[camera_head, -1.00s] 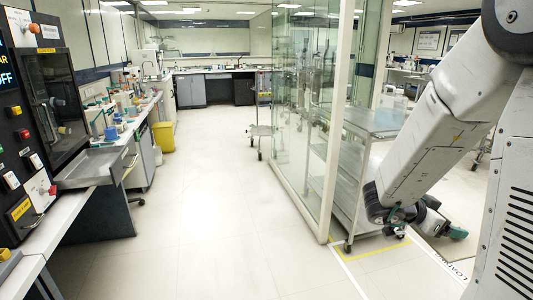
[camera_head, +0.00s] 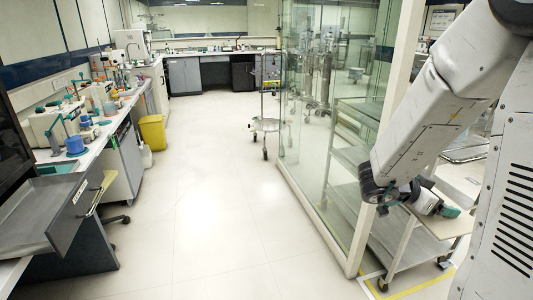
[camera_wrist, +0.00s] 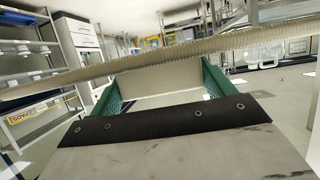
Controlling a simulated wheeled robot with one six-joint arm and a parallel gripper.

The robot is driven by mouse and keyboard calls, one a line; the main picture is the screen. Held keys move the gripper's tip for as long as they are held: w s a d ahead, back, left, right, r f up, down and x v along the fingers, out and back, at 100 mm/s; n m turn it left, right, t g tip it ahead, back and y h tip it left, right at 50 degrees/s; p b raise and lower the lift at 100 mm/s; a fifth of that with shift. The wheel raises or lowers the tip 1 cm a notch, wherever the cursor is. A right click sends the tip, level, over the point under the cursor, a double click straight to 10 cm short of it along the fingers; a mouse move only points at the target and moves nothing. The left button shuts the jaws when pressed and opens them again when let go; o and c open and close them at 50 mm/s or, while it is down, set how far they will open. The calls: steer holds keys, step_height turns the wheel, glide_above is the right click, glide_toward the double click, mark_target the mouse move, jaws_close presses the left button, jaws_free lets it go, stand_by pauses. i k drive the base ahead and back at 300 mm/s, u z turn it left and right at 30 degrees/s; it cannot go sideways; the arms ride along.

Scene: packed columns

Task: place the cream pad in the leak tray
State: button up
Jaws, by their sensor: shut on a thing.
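My gripper (camera_head: 438,207) is low at the right in the head view, and its green fingers are shut on the cream pad (camera_head: 458,192). The arm hides part of the pad. In the wrist view the green fingers (camera_wrist: 163,88) hold the pad (camera_wrist: 160,76), whose long serrated edge runs across the picture. A shallow grey metal tray (camera_head: 28,214) with a handle juts out at the lower left of the head view, well apart from my gripper. It looks like the leak tray, and its visible floor is bare.
A glass partition (camera_head: 325,130) with a white post stands close to my arm's left. A bench (camera_head: 100,125) with lab items runs along the left, with a yellow bin (camera_head: 153,133) beyond. A wheeled cart (camera_head: 268,105) stands farther back. The middle floor is clear.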

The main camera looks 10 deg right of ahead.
mark_target(48, 208)
steer(key=i, duration=2.6)
steer(key=u, duration=3.1)
steer(key=i, duration=0.5)
steer(key=z, duration=0.05)
